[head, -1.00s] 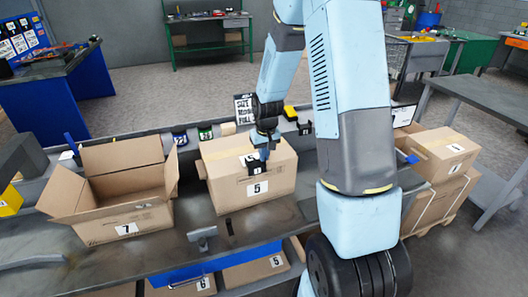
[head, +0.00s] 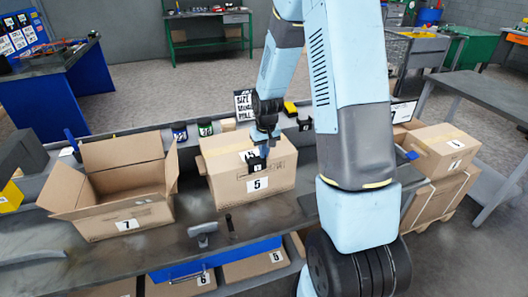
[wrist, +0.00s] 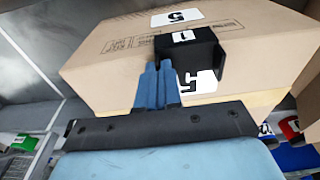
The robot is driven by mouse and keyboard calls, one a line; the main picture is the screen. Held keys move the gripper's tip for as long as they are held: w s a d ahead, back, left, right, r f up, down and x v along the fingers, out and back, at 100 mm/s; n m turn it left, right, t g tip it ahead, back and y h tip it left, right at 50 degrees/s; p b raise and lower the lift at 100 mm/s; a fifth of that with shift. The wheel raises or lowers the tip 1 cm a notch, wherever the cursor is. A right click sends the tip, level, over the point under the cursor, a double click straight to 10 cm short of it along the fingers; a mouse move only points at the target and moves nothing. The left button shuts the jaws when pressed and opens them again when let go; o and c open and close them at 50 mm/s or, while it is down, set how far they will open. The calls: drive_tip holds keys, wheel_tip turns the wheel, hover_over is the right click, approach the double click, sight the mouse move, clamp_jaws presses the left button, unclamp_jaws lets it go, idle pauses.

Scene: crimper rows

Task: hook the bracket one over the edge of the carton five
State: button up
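Carton five (head: 225,180) is a closed brown box on the bench, with a 5 label on its front and another on top. Bracket one (wrist: 205,60) is black with a white 1 label. It lies across the carton's top front edge, its labelled side over the front face; whether it is fully seated I cannot tell. My gripper (wrist: 159,68) has its blue fingers close together at one end of the bracket and appears shut on it. In the head view my gripper (head: 263,152) is above the front edge, partly hiding the bracket (head: 256,167).
An open carton seven (head: 105,215) stands to the left, flaps up. A grey clamp-like tool (head: 203,232) lies in front on the bench. Several small labelled items (head: 205,129) line the back. Another carton (head: 440,150) is at right. Boxes sit on the shelf below.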

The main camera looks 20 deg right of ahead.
drive_tip(key=o, duration=0.5)
drive_tip(key=shift+o, duration=0.2)
wheel_tip(320, 180, up, 14)
drive_tip(key=s, duration=0.1)
drive_tip(key=shift+s+f, duration=0.2)
drive_tip(key=shift+s, duration=0.1)
drive_tip(key=shift+r, duration=0.1)
drive_tip(key=s+r+t, duration=0.1)
drive_tip(key=s+r, duration=0.5)
drive_tip(key=s, duration=0.3)
drive_tip(key=s+a+r+t, duration=0.1)
drive_tip(key=s+r, duration=0.5)
drive_tip(key=s, duration=0.2)
drive_tip(key=s+r+t, duration=0.2)
drive_tip(key=s+r, duration=0.4)
drive_tip(key=s, duration=0.3)
drive_tip(key=shift+s+a+m, duration=0.3)
drive_tip(key=shift+a+m, duration=0.05)
drive_tip(key=shift+m, duration=0.05)
